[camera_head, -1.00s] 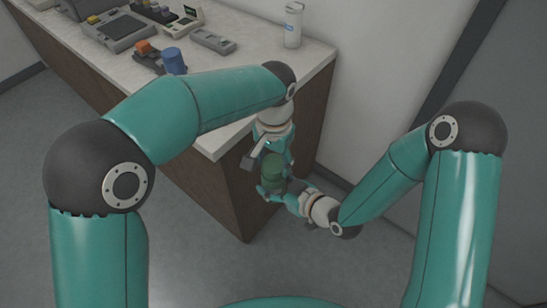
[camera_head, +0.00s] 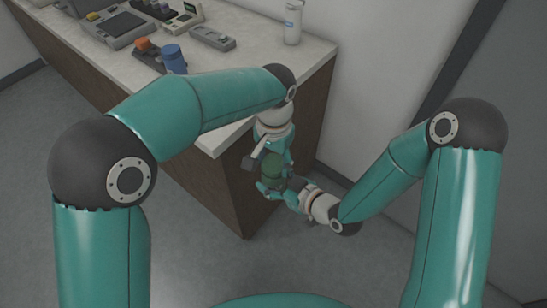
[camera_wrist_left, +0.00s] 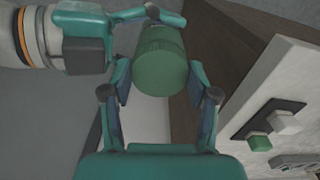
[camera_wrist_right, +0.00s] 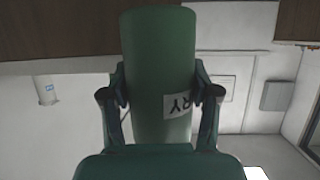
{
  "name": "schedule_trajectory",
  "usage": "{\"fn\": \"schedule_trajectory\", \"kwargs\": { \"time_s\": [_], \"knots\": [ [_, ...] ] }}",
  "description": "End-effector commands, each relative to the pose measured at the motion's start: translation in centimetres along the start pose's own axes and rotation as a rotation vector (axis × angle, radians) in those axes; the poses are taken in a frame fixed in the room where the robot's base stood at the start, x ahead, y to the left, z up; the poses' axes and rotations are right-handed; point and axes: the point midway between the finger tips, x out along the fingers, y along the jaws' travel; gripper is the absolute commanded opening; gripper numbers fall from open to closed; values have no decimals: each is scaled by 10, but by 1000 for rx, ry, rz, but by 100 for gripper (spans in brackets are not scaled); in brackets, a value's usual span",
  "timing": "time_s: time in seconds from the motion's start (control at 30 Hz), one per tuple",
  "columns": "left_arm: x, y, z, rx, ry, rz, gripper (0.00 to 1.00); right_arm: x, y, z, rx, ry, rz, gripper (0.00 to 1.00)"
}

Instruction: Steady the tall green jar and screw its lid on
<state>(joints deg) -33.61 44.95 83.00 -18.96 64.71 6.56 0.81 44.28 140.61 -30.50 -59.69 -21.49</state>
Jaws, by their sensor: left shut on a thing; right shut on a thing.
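My left gripper (camera_head: 272,152) reaches down from above and is shut on the green lid (camera_wrist_left: 160,75). The lid sits between its fingertips in the left wrist view. My right gripper (camera_head: 274,186) comes from the right, below the left one, and is shut on the tall green jar (camera_wrist_right: 158,50). The jar has a white label (camera_wrist_right: 178,105) ending in "RY". In the head view, the jar (camera_head: 272,166) is small and partly covered by both grippers. The jar's mouth is hidden, so I cannot tell how far the lid is seated.
The counter (camera_head: 318,58) stands just behind and left of the grippers. On it are a white bottle (camera_head: 293,22), a grey device (camera_head: 212,39), a blue cylinder (camera_head: 174,58) and other equipment. Open floor (camera_head: 220,265) lies in front.

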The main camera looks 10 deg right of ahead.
Motion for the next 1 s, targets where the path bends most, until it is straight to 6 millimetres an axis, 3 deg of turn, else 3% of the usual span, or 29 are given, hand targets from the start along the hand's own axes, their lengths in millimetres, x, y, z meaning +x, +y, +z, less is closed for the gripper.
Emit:
{"fn": "schedule_trajectory", "kwargs": {
  "time_s": [0.17, 0.27, 1.0],
  "knots": [
    [0, 0, 0, 66, 0, 0, 41, 0, 0, -1, -2, 3, 1, 0],
    [-1, -1, 0, 210, 1, 0, 41, 0, 0, -1, -2, 3, 1, 0],
    [0, -4, -2, 1826, 3, -3, 41, 0, 0, -1, 0, 1, 1, 0]
  ]
}}
